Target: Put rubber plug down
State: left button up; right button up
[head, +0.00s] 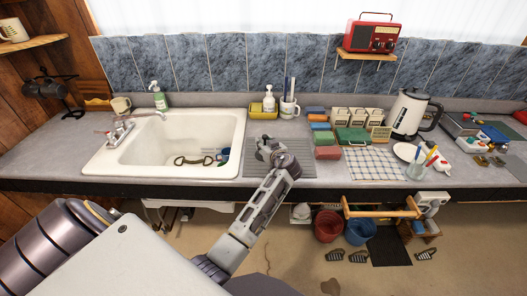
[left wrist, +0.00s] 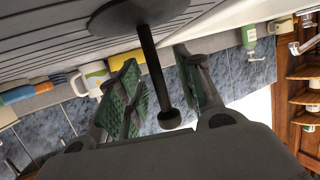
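The rubber plug (left wrist: 153,60) is a dark disc with a thin stem ending in a round knob. In the left wrist view its disc rests against the grey ribbed drain mat (left wrist: 55,45), and the stem points towards my wrist. My left gripper (head: 266,150) is over the mat (head: 300,150), right of the sink, in the head view. In the left wrist view its green-padded fingers (left wrist: 158,80) stand apart on either side of the stem, with gaps showing. I cannot pick out the plug in the head view behind the gripper. My right gripper is not in view.
The white sink (head: 168,145) is left of the mat. A mug with brushes (head: 289,108) and a yellow caddy (head: 264,110) stand behind it. Sponges (head: 325,138) and a checked cloth (head: 372,163) lie to the right. A kettle (head: 410,112) stands farther right.

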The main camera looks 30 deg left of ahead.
aim_at(265, 136)
pick_arm(q)
jog(key=shift+s+d+r, duration=0.1)
jog(key=shift+s+d, duration=0.05)
jog(key=c, duration=0.5)
grip_shut()
notch_tip(265, 136, up, 8)
jog(key=shift+r+b, duration=0.1)
jog(key=shift+b, duration=0.7)
jog(key=shift+r, duration=0.9)
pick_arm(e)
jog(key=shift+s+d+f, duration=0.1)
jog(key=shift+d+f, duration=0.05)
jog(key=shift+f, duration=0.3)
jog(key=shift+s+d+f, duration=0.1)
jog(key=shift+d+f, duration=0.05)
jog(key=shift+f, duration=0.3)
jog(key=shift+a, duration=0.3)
